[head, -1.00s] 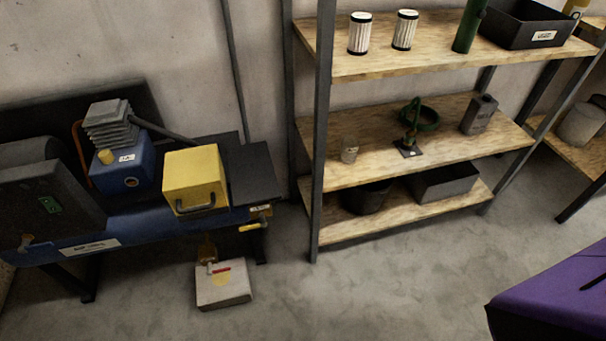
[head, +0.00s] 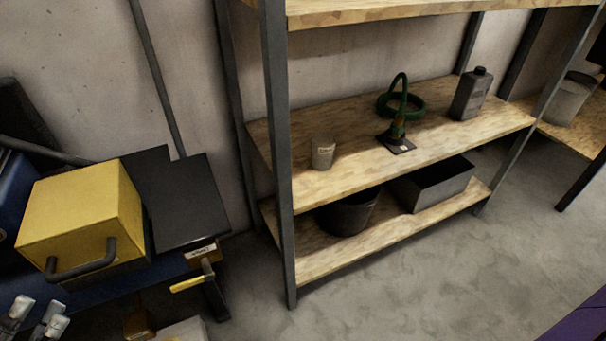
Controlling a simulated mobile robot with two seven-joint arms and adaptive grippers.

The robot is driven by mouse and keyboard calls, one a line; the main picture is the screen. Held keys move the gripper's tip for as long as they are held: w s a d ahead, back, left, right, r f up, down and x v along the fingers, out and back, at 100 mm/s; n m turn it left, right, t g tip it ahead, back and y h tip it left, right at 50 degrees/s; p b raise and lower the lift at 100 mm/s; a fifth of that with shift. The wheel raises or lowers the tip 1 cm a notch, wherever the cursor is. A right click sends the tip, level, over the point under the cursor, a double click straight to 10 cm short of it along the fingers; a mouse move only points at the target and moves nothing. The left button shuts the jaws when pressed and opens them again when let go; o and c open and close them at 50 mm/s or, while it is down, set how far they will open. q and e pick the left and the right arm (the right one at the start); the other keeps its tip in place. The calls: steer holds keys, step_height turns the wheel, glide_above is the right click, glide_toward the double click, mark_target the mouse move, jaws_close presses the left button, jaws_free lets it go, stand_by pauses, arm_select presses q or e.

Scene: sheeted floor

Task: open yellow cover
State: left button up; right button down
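The yellow cover (head: 80,208) is a box-shaped hood on the blue machine at the left. It sits level and looks closed, with a dark bar handle (head: 82,262) across its lower front. My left gripper (head: 38,314) shows only its pale fingertips at the bottom left corner, below and left of the handle in the picture. The tips stand apart with nothing seen between them, and they appear clear of the handle. The rest of this gripper is cut off. My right gripper is not in view.
A dark flat plate (head: 192,203) lies right of the cover. A yellow-handled valve (head: 188,284) juts out at the machine's right end. A shelf post (head: 278,160) stands further right, beside wooden shelves (head: 345,170) with several items. The floor (head: 400,285) before the shelves is clear.

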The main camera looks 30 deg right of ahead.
mark_target(67, 272)
arm_select(q)
steer(key=x, duration=0.7)
steer(key=shift+w+d, duration=0.15)
jaws_close()
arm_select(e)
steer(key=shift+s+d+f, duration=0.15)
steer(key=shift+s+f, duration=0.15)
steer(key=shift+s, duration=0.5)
